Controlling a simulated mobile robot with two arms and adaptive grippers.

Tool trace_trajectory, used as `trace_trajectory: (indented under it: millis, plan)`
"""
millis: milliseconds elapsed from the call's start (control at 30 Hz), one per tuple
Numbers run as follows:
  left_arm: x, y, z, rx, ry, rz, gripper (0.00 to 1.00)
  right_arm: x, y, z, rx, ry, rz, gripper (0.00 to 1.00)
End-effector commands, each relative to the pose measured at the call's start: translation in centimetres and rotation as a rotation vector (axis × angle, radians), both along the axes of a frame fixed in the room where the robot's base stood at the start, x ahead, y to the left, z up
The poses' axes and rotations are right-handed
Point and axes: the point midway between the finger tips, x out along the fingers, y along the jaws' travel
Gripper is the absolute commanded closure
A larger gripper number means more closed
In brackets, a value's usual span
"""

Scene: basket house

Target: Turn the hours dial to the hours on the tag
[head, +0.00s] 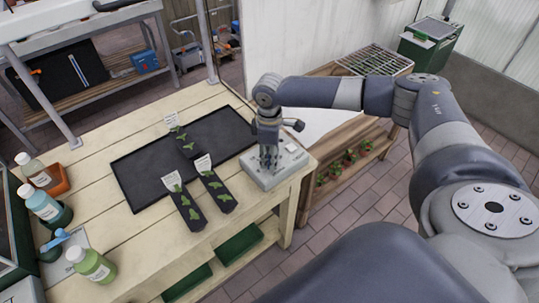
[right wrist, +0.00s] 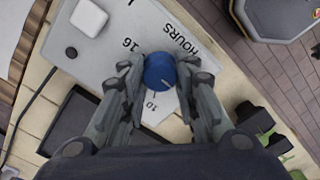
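The blue hours dial (right wrist: 160,70) sits on a light grey control box (right wrist: 100,50). "HOURS" and "16" are printed beside it, and "10" shows below it. A pale mark shows on the dial's lower side; its exact setting is hard to tell. My right gripper (right wrist: 160,62) has a finger on each side of the dial, apparently closed against it. In the head view, the right gripper (head: 268,160) points down over the box (head: 285,172), hiding the dial. White tags (head: 171,119) stand at the dark plant strips (head: 203,190); their writing is too small to read. My left gripper is out of view.
A black tray (head: 140,165) lies on the wooden table (head: 125,240) beside the box. Several bottles (head: 43,205) stand along the left side. A white square button (right wrist: 88,17) is on the box. A planter (head: 350,160) stands beyond the table.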

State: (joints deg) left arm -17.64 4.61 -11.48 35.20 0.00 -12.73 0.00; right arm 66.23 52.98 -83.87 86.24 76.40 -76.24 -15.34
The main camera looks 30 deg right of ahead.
Motion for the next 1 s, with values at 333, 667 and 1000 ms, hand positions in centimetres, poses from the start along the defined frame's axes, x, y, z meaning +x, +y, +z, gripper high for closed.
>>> trace_trajectory:
  millis: [333, 667, 1000]
  plan:
    - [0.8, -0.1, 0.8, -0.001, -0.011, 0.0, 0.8, 0.0, 0.0, 0.2, 0.001, 0.002, -0.03, 0.96]
    - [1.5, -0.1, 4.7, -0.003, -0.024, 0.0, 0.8, -0.2, 0.0, 0.6, 0.001, 0.006, -0.228, 0.96]
    - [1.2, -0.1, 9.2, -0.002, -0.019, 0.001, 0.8, -0.2, 0.1, 0.6, 0.002, 0.005, -0.548, 0.96]
